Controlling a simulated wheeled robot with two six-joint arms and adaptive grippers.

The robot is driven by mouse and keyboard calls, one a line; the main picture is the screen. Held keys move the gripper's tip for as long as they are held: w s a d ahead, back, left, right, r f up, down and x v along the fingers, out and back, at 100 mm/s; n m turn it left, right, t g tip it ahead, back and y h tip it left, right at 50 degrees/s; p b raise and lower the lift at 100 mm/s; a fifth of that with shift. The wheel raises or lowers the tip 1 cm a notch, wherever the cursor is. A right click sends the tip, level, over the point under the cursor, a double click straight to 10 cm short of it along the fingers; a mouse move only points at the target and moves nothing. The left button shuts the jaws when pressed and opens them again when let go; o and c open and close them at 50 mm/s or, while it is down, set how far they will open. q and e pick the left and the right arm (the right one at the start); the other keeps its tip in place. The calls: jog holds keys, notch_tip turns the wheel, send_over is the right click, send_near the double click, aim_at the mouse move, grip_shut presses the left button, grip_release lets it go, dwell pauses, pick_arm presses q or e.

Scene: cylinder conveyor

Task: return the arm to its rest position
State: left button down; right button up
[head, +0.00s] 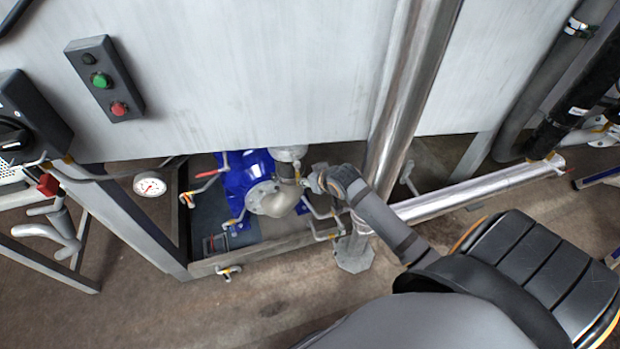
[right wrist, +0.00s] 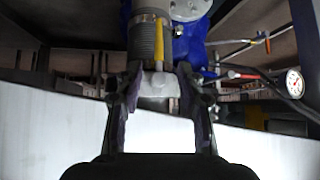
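My right arm comes in from the lower right of the head view. My right gripper (head: 318,181) is low beside the pipework of a blue pump (head: 240,180), below the front edge of a grey metal panel. In the right wrist view the two fingers of my right gripper (right wrist: 158,72) stand apart, so it is open. A yellow valve handle (right wrist: 157,45) and pale grey metal show between and beyond the fingertips. I cannot tell if the fingers touch them. My left gripper is not in view.
The large grey panel (head: 250,70) hangs over the pump, with a button box (head: 104,78). A steel post (head: 400,100) and a horizontal pipe (head: 470,190) stand close to my right forearm. A gauge (head: 149,184) is at the left. The floor in front (head: 210,310) is clear.

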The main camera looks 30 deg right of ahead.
dwell(0.4)
jog(key=s+d+f+g+p, duration=0.1)
jog(key=s+f, duration=0.3)
jog(key=f, duration=0.3)
jog(key=s+d+f+g+h+p, duration=0.1)
jog(key=s+f, duration=0.3)
jog(key=f, duration=0.4)
jog(key=s+d+f+g+p, duration=0.2)
jog(key=s+f, duration=0.3)
jog(key=f, duration=0.2)
jog(key=s+a+f+g, duration=0.1)
jog(key=s+f, duration=0.3)
jog(key=s, duration=0.5)
jog(key=s+a+f+g+p, duration=0.1)
jog(key=s+a+f, duration=0.2)
jog(key=s, duration=0.7)
jog(key=s+a+f+n+g+p, duration=0.1)
jog(key=s+a+f, duration=0.1)
jog(key=s+f, duration=0.5)
jog(key=s, duration=0.3)
jog(key=shift+s+a+g, duration=0.25)
jog(key=shift+g, duration=0.15)
